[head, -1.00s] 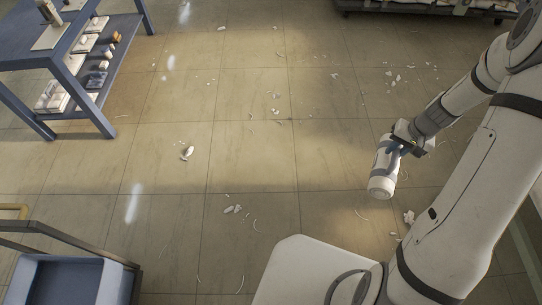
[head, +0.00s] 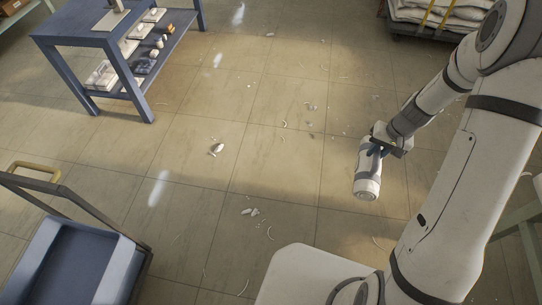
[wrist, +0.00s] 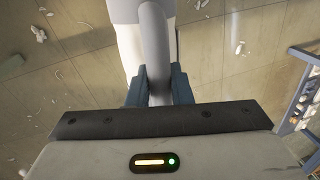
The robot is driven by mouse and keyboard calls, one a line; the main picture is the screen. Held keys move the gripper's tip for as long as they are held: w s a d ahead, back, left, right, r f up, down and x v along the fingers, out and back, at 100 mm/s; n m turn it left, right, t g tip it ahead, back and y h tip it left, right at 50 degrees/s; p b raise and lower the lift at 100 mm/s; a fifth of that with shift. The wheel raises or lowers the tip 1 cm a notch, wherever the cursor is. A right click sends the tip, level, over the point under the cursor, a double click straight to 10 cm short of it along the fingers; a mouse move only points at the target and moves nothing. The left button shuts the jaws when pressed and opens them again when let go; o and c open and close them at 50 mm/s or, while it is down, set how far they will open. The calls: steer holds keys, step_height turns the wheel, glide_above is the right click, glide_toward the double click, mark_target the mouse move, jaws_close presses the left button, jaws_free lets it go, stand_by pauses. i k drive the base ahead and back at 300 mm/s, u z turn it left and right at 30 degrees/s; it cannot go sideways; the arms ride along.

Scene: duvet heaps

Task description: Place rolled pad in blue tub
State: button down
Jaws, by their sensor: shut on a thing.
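The rolled pad (head: 368,183) is a white roll with a grey band around it. My gripper (head: 377,148) is shut on it and holds it above the floor, at the right of the head view. In the wrist view the roll (wrist: 132,45) and its grey band (wrist: 157,45) sit between my gripper's two blue-grey fingers (wrist: 158,88). The blue tub (head: 78,268) is at the lower left of the head view, on a dark-framed cart. The roll is well to the right of the tub. The part of the tub visible inside looks empty.
A blue table (head: 95,36) with small items on its lower shelf stands at upper left. A cart of stacked white bedding (head: 432,14) is at upper right. White scraps (head: 216,149) litter the tiled floor (head: 200,195). The floor between is otherwise clear.

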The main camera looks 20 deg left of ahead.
mark_target(84, 280)
steer(key=z, duration=1.65)
steer(key=i, duration=0.1)
steer(key=u, duration=3.25)
steer(key=i, duration=0.2)
steer(key=u, duration=2.05)
steer(key=i, duration=1.65)
steer(key=z, duration=0.3)
